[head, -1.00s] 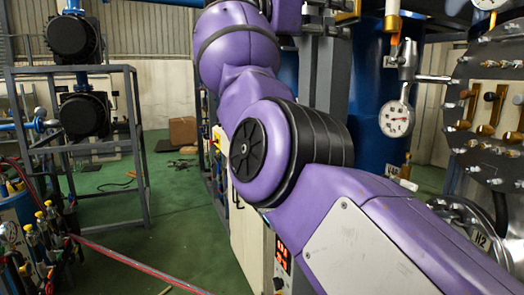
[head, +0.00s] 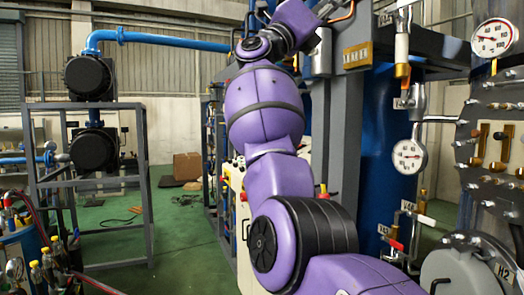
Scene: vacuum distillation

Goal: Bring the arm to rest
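My purple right arm (head: 265,105) comes in from the lower right and rises through the middle of the head view. Its upper links (head: 295,22) bend to the right near the top edge, in front of the frame of the equipment. I cannot make out gripper fingers at its end. My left arm and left gripper are not in view.
A grey rack with black round units (head: 90,75) stands at the left. Gauges (head: 408,156) and a round bolted metal panel (head: 500,100) are at the right. A blue tank (head: 388,130) stands close behind my arm. Green floor (head: 185,235) is open at centre left.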

